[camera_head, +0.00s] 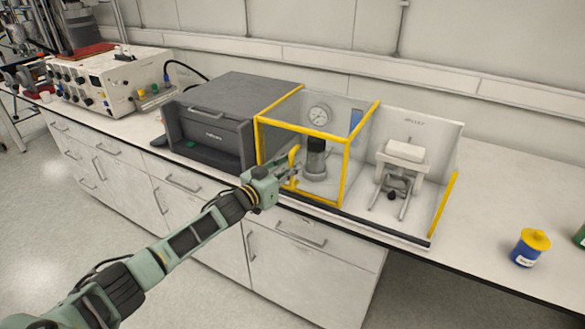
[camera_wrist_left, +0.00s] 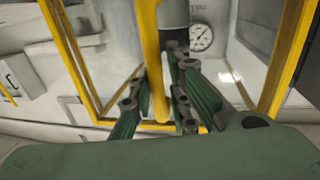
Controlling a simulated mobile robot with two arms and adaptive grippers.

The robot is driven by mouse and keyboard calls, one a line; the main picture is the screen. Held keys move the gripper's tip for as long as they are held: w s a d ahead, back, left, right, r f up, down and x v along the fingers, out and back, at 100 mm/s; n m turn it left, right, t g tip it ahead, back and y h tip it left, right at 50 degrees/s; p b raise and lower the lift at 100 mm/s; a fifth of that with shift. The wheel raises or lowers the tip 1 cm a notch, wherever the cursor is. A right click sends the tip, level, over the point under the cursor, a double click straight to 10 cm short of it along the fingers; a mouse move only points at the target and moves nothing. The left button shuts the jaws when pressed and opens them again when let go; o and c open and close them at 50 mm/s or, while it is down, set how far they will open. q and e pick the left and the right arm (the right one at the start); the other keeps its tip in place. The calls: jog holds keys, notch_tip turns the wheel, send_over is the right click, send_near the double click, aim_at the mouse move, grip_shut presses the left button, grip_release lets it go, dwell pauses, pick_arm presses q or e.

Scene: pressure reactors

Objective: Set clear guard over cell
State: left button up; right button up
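The clear guard (camera_head: 346,172) is a see-through box with yellow edges, standing on the bench at the middle of the head view. A dark cylinder on a grey base (camera_head: 316,158), seemingly the cell, and a round gauge (camera_head: 320,113) show through its panels. My left gripper (camera_head: 294,172) is at the guard's front, at its yellow upright handle. In the left wrist view, the handle (camera_wrist_left: 153,60) runs between the green fingers (camera_wrist_left: 158,92), which are close on both sides and look shut on it. Exact contact is hard to see. My right gripper is not in view.
Right of the guard is an open bay with a white block on a metal stand (camera_head: 402,160) and a yellow post (camera_head: 443,205). A dark grey box (camera_head: 215,120) stands close on the left. A blue jar with yellow lid (camera_head: 529,248) is at right, with clear bench between.

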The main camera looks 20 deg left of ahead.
pick_arm(q)
jog(key=o, duration=0.3)
jog(key=shift+a, duration=0.2)
jog(key=shift+o, duration=0.2)
jog(key=shift+d, duration=0.1)
jog(key=shift+s, duration=0.1)
jog(key=v, duration=1.2)
